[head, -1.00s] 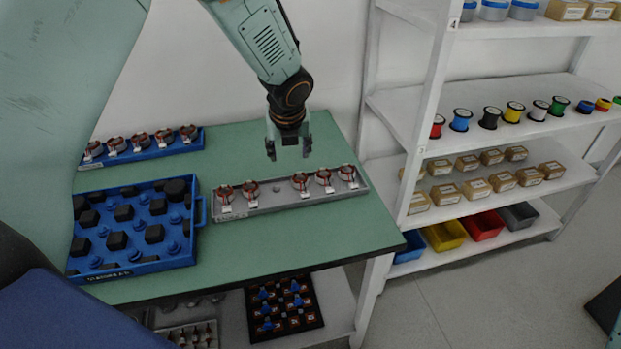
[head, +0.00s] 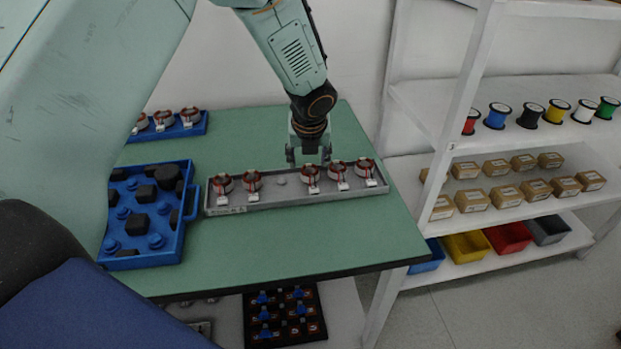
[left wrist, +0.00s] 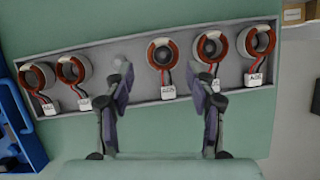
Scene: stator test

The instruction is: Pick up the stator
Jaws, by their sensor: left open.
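The grey tray (head: 240,208) holds several stators, each a pale ring with red-brown windings, wires and a white tag. My left gripper (head: 308,160) points down, open and empty, over the back of the tray near the middle stator. I cannot tell the height gap. My right gripper is not in view.
A blue tray (head: 187,235) with black and blue parts stands left of the grey tray. Another blue tray (head: 198,128) with stators is behind it. White shelves (head: 440,100) with spools, boxes and bins stand at the right. The green table (head: 290,245) is clear in front.

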